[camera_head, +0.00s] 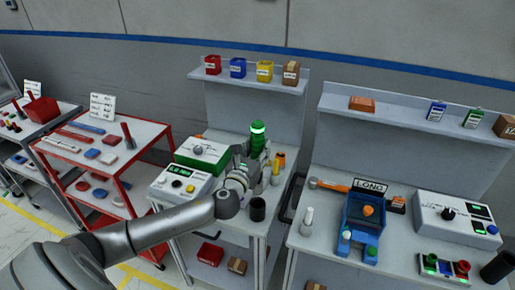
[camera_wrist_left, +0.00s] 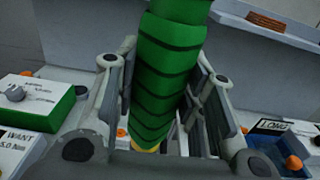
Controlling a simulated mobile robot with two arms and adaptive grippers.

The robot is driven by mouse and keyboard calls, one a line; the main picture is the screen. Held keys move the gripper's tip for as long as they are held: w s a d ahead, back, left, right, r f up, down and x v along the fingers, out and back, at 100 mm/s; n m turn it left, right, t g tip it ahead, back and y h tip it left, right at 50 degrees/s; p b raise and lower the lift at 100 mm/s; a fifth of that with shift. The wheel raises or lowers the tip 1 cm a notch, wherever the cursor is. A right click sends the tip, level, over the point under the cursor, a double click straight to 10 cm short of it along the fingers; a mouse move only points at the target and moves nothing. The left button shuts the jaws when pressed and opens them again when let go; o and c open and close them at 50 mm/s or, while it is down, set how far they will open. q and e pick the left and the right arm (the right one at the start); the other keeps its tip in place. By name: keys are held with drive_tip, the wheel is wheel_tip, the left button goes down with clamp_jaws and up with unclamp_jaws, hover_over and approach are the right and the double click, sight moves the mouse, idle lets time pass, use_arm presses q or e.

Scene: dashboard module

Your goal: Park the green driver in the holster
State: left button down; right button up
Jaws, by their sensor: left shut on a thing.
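The green driver (camera_head: 258,142) has a thick ribbed green body with a pale ring near its top. My left gripper (camera_head: 250,163) is shut on it and holds it roughly upright above the middle bench. A dark open cylinder (camera_head: 258,208), possibly the holster, stands on the bench in front of and below the gripper. My right gripper is not in view.
A yellow-and-orange tool (camera_head: 279,163) stands close right of the gripper. A green-and-white box (camera_head: 203,152) and a display unit (camera_head: 181,186) stand to its left. The right bench holds a blue fixture (camera_head: 363,222) and another dark cylinder (camera_head: 497,267). A red cart (camera_head: 103,150) stands left.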

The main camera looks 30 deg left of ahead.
use_arm(q)
drive_tip(key=shift+r, duration=0.15)
drive_tip(key=shift+r, duration=0.1)
drive_tip(key=shift+f+b, duration=4.25)
drive_tip(key=shift+f, duration=1.75)
drive_tip(key=shift+f+b, duration=0.45)
drive_tip(key=shift+f, duration=0.15)
drive_tip(key=c, duration=0.9)
unclamp_jaws()
drive_tip(key=shift+s, duration=0.1)
drive_tip(key=shift+o, duration=0.2)
